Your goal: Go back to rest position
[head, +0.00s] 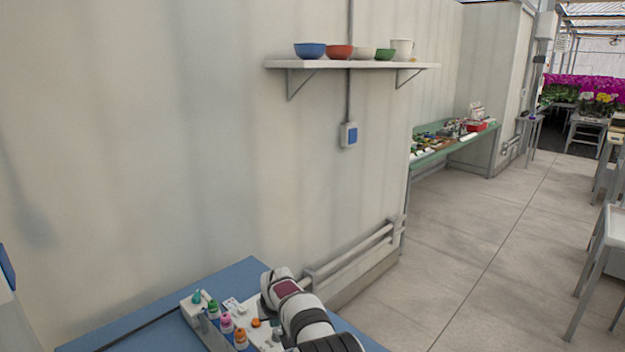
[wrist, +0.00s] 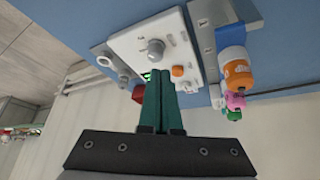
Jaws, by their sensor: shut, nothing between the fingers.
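My gripper (wrist: 160,85) shows in the wrist view with its two dark green fingers pressed together and nothing between them. It points toward a white panel (wrist: 130,45) with a grey knob and an orange knob, on the blue bench. The fingers overlap the panel's edge in the picture; I cannot tell whether they touch it. In the head view my arm reaches over the blue bench (head: 235,279) at the bottom, and the fingers are hidden there.
Small bottles with orange, pink and green caps (head: 227,322) stand in a rack beside the panel. A wall shelf (head: 350,65) holds several bowls and a white cup. A green table (head: 455,143) with clutter stands farther back.

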